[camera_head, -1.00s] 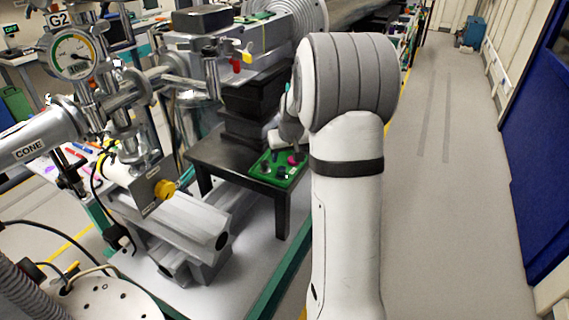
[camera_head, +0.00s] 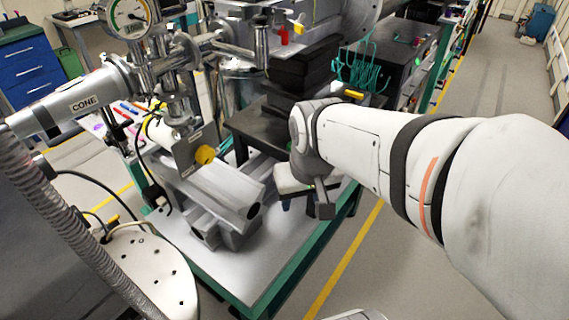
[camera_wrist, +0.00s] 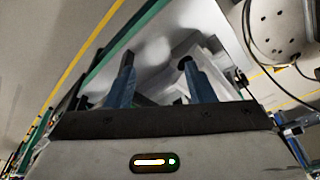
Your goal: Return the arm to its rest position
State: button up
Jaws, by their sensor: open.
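My arm reaches in from the right of the head view and bends down over the front edge of the beamline table. My gripper hangs at its end, mostly hidden behind the wrist in that view. In the wrist view my gripper (camera_wrist: 158,82) shows two blue-grey fingers set well apart, with nothing between them. Below and beyond the fingers are the pale table top (camera_wrist: 150,45) and blurred metal parts.
A metal rail block (camera_head: 215,195) stands left of my wrist, with the CONE tube (camera_head: 75,100) and gauge (camera_head: 128,15) behind. A black stand (camera_head: 262,125) is just behind my wrist. The floor (camera_head: 400,265) with a yellow line is clear in front.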

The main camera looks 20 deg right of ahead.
jog(key=s, duration=0.2)
jog(key=shift+s+f, duration=0.35)
jog(key=shift+s, duration=0.05)
jog(key=shift+r, duration=0.1)
jog(key=shift+r+p, duration=0.7)
jog(key=shift+p, duration=0.05)
